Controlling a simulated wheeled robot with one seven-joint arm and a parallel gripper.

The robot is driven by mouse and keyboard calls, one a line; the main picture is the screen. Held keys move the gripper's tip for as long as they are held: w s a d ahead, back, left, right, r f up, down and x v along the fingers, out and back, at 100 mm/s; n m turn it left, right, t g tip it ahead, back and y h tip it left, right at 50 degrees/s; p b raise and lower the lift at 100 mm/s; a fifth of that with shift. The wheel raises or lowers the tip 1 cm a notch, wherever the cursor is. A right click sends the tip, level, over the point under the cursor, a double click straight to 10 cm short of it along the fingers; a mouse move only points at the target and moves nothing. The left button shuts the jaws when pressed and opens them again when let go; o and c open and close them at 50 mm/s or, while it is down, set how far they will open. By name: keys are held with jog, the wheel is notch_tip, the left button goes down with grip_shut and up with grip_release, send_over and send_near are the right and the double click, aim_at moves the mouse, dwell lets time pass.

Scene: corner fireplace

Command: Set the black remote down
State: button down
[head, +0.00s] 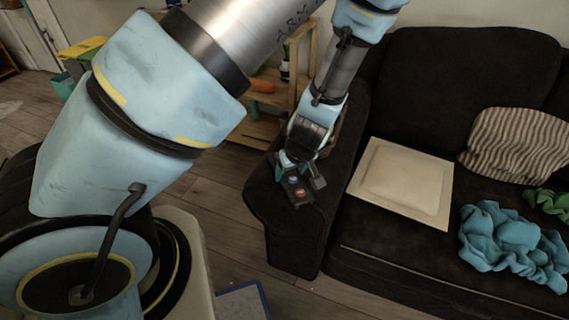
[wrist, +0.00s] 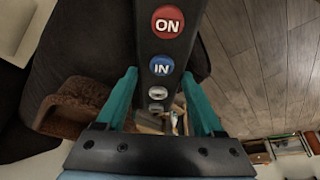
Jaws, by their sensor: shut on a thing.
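In the wrist view the remote (wrist: 160,48) carries a red "ON" button, a blue "IN" button and small grey buttons. My gripper (head: 297,172) is shut on the remote, with its teal fingers on either side of it in the wrist view (wrist: 162,80). I cannot tell whether the remote touches the armrest.
A flat cream cushion (head: 403,182), a striped pillow (head: 515,145) and a crumpled blue cloth (head: 512,245) lie on the sofa. A wooden shelf (head: 262,130) stands behind the armrest. Wooden floor (head: 215,215) lies left of the sofa. A blue-edged item (head: 243,300) is at the bottom.

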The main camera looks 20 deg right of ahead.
aim_at(290, 177)
jog(key=w, duration=0.4)
jog(key=shift+w+a+p, duration=0.15)
jog(key=shift+w+p, duration=0.2)
jog(key=shift+w, duration=0.05)
jog(key=shift+s+f, duration=0.25)
jog(key=shift+f, duration=0.5)
jog(key=shift+f, duration=0.15)
grip_release()
jog(key=p+v, duration=0.1)
jog(key=v, duration=1.1)
